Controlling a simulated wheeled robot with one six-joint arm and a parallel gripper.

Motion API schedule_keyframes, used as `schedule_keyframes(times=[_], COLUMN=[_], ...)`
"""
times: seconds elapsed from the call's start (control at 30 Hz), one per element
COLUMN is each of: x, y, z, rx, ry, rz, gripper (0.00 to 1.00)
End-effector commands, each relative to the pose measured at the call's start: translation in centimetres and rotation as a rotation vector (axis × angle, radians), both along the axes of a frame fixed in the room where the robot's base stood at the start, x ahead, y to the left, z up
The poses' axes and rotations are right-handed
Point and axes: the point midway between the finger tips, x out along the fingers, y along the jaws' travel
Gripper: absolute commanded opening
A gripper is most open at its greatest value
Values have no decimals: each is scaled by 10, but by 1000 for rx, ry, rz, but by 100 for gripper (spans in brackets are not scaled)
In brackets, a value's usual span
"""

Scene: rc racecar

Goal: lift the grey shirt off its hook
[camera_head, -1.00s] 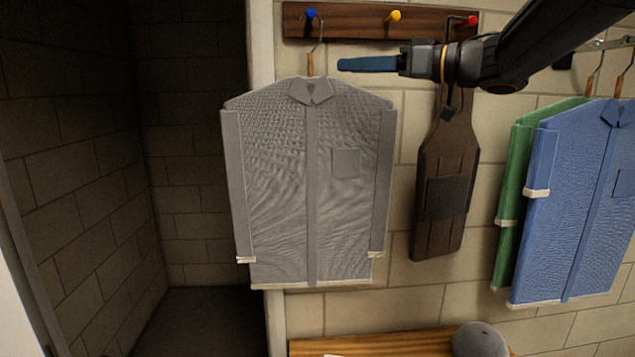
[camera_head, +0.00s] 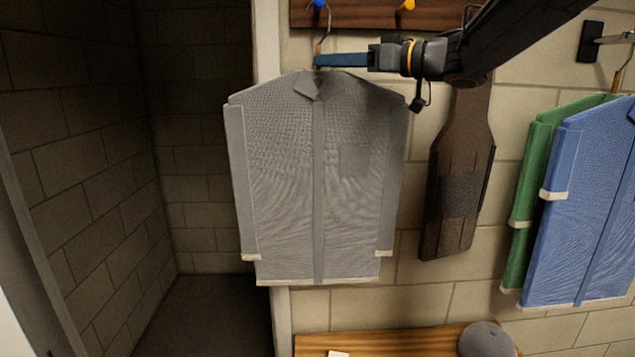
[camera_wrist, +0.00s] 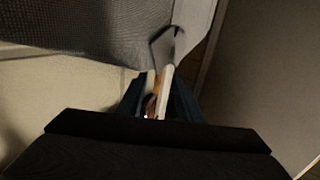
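The grey shirt (camera_head: 285,180) hangs upright on a hanger (camera_head: 319,46) against the wall in the head view. The hanger's wire hook is up at the blue-tipped hook (camera_head: 319,3), which the top picture edge partly cuts off. My gripper (camera_head: 320,61) is level at the hanger's neck, just above the collar. In the wrist view, the blue fingers of my gripper (camera_wrist: 156,92) lie on either side of the hanger neck (camera_wrist: 163,88). Whether they press on it is too dark to tell. Grey shirt cloth (camera_wrist: 85,30) fills the upper left there.
A yellow hook (camera_head: 406,5) is on the dark wooden rail (camera_head: 360,14). Green (camera_head: 533,170) and blue (camera_head: 590,190) shirts hang further right. Below is a wooden bench (camera_head: 390,343) with a grey cap (camera_head: 485,340). A dark recess lies left.

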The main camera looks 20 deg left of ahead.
Motion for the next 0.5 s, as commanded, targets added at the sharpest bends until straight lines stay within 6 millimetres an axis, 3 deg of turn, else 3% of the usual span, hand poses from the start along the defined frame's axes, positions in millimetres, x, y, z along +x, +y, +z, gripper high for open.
schedule_keyframes(times=[0.3, 0.5], x=[13, 14], y=[41, 42], z=[-2, -3], rx=[1, 0], ry=[1, 1], rz=[4, 1], gripper=[32, 32])
